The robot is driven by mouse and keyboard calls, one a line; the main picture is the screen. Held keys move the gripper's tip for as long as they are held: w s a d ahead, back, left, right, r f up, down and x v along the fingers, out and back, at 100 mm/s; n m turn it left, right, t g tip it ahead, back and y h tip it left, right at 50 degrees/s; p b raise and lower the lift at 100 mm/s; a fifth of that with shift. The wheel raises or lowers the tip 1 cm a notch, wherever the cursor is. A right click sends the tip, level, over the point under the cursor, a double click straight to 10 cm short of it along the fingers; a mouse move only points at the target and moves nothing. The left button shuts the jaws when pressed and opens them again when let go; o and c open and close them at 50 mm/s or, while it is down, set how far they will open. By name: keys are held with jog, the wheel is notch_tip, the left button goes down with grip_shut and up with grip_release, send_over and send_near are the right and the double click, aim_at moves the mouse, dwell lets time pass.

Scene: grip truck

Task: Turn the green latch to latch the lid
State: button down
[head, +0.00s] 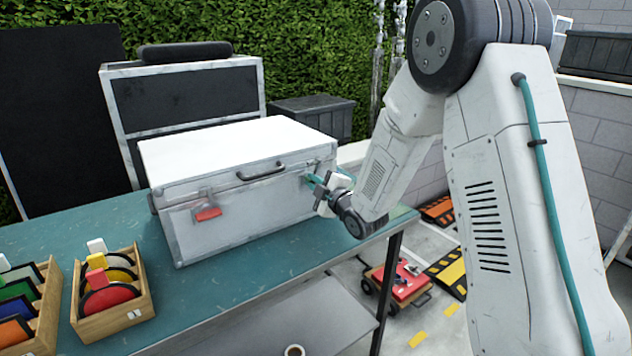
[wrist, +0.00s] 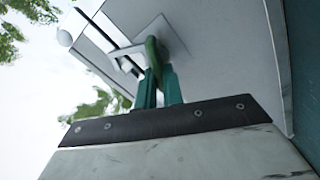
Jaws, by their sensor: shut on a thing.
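A silver-white case (head: 240,215) with its lid (head: 235,150) down stands on the teal table. A red latch (head: 208,213) is on the left of its front face. The green latch (wrist: 152,52) is on the right of the front face, mostly hidden by my gripper in the head view. My gripper (head: 313,181) reaches it from the right. In the wrist view the teal fingers (wrist: 158,80) of my gripper are closed on the green latch, next to a pale metal bracket (wrist: 128,52). The latch's exact angle is hard to tell.
The teal table (head: 90,225) holds wooden racks (head: 115,310) with coloured discs at the left front. A black handle (head: 262,172) sits on the case's front. A red cart (head: 400,282) stands on the floor to the right, below table height.

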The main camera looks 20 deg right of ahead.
jog(key=n, duration=0.5)
jog(key=shift+f, duration=0.35)
dwell(0.4)
jog(key=c, duration=1.5)
grip_release()
jog(key=shift+s, duration=0.1)
jog(key=v, duration=0.7)
jog(key=shift+s+d, duration=0.1)
jog(key=shift+s, duration=0.2)
jog(key=shift+r, duration=0.1)
